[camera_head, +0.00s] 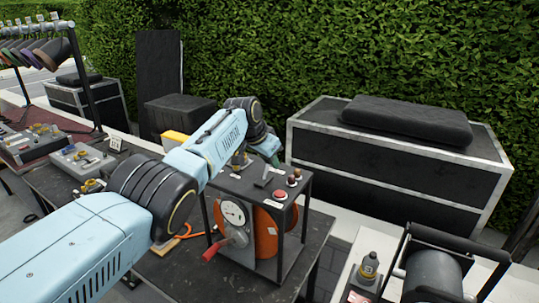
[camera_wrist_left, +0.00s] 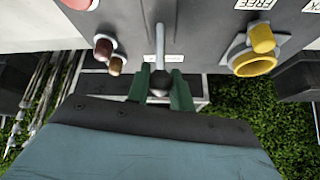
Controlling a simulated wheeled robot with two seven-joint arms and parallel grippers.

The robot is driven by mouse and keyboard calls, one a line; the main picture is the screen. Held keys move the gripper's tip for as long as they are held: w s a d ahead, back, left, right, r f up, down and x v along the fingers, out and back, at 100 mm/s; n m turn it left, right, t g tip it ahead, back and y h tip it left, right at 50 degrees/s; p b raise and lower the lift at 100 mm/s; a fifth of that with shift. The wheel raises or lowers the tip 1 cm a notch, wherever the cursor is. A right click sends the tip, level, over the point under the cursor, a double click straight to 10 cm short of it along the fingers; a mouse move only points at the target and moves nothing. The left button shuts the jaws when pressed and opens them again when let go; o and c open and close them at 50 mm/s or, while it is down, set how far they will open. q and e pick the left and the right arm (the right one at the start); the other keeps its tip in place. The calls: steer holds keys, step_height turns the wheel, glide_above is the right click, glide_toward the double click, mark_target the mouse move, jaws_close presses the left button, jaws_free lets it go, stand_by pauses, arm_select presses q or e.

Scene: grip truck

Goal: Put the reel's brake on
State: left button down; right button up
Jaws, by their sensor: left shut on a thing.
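The orange reel (camera_head: 266,232) stands in a black frame on the dark table. The grey panel (camera_wrist_left: 210,25) on top of the frame carries a slim grey lever (camera_wrist_left: 160,42). My left gripper (camera_head: 270,150) is over the far edge of this panel, partly hidden behind my arm. In the left wrist view its green fingers (camera_wrist_left: 160,88) stand on both sides of the lever's rounded end and are shut on it. A "FREE" label (camera_wrist_left: 254,3) is on the panel to the right; the label by the lever is partly covered. My right gripper is not in view.
A yellow ring fitting (camera_wrist_left: 250,62) and two brown-red knobs (camera_wrist_left: 104,50) flank the lever. A red-handled crank (camera_head: 213,249) sticks out of the reel's front. A large black case (camera_head: 390,170) stands behind at right. Grey boxes (camera_head: 82,160) sit on the left table.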

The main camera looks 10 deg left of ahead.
arm_select(q)
steer(key=shift+f, duration=0.1)
stand_by(0.4)
steer(key=c, duration=1.3)
jaws_free()
steer(key=shift+p+v, duration=0.35)
steer(key=shift+v, duration=0.85)
steer(key=v, duration=0.3)
steer(key=b+v, duration=0.1)
steer(key=v, duration=0.3)
steer(key=b+v, duration=0.1)
steer(key=v, duration=0.3)
steer(key=shift+w, duration=0.25)
